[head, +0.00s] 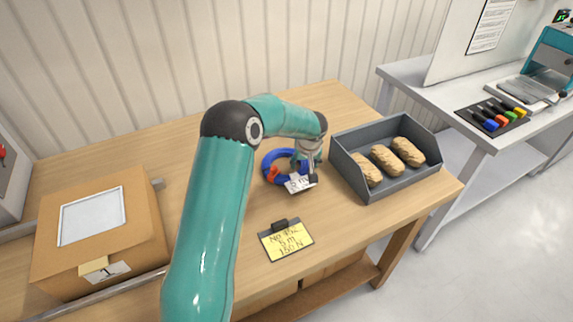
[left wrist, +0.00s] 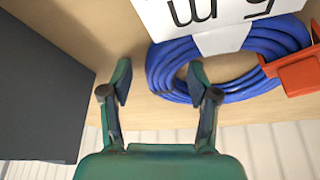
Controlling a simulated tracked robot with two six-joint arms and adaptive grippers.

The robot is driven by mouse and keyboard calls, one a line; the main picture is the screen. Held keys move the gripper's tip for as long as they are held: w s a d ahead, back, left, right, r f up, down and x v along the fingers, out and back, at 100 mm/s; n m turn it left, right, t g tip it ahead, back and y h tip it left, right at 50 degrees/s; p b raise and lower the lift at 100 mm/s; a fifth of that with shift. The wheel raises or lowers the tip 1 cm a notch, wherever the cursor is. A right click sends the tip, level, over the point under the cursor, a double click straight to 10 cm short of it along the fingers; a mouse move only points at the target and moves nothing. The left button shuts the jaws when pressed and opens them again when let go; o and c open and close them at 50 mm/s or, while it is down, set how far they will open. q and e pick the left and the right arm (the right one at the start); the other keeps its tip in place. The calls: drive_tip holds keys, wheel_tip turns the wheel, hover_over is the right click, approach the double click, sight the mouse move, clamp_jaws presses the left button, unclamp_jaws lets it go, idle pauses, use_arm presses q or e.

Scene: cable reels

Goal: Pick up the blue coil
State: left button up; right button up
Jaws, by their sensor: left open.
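The blue coil (head: 269,158) lies on the wooden table, with an orange-red clip on its left side and a white tag at its front. My left gripper (head: 308,172) is over the coil's right side and partly hides it. In the left wrist view the coil (left wrist: 245,88) shows large, with the tag across it. My open left gripper (left wrist: 160,75) has one finger outside the coil and the other in front of its ring. The near band shows between the fingers; I cannot tell whether they touch it. My right gripper is not in view.
A grey tray (head: 375,188) with several tan bundles stands close right of the coil. A yellow note on a black clip (head: 286,240) lies in front. A cardboard box (head: 100,235) stands left. A grey side table (head: 410,87) is at the right.

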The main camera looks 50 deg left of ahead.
use_arm(q)
clamp_jaws()
drive_tip(key=shift+r, duration=0.25)
idle(0.4)
wheel_tip(320, 180, up, 20)
drive_tip(key=b, duration=0.1)
drive_tip(key=shift+f, duration=0.15)
idle(0.4)
